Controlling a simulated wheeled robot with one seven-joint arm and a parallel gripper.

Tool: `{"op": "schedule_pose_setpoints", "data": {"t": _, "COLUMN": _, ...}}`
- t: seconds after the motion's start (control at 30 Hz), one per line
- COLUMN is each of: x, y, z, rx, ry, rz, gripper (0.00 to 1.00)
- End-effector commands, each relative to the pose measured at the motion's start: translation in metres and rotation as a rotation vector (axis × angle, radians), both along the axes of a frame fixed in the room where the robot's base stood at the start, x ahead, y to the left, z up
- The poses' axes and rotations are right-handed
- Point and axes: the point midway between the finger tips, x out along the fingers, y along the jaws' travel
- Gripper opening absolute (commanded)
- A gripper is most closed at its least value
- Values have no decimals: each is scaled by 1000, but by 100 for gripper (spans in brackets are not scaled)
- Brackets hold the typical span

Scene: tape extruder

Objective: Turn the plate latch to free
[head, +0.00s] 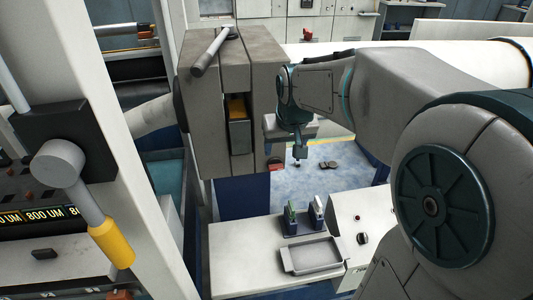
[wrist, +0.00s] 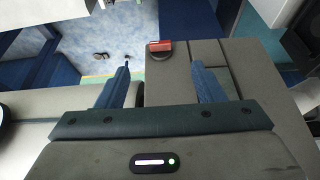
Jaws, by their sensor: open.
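A grey machine block (head: 260,80) stands in the middle of the head view, with a slot holding a yellow and grey piece. A grey lever (head: 212,52) lies slanted across its top. A small red and black piece (head: 276,165) sits at its lower right edge. In the wrist view this piece (wrist: 160,46) shows at the block's edge, ahead of my fingertips. I cannot tell whether the lever or this piece is the plate latch. My gripper (wrist: 161,68) is open and empty, its fingers apart. In the head view it is at the block's right side.
A yellow-ended handle (head: 112,243) hangs at the left beside a lit display. A white bench (head: 240,260) with a grey tray (head: 312,257) and two small upright items stands below.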

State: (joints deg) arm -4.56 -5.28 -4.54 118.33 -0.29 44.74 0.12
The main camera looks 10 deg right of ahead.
Motion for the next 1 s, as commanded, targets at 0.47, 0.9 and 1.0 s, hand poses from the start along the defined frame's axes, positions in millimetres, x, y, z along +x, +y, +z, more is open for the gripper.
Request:
{"op": "schedule_pose_setpoints", "data": {"t": 0.47, "x": 35, "y": 0, "z": -46, "rx": -4, "ry": 1, "rz": -1, "gripper": 62}}
{"op": "schedule_pose_setpoints", "data": {"t": 0.9, "x": 64, "y": 0, "z": -117, "rx": -3, "ry": -1, "rz": -1, "gripper": 62}}
{"op": "schedule_pose_setpoints", "data": {"t": 1.0, "x": 68, "y": 0, "z": -126, "rx": -4, "ry": -3, "rz": -2, "gripper": 62}}
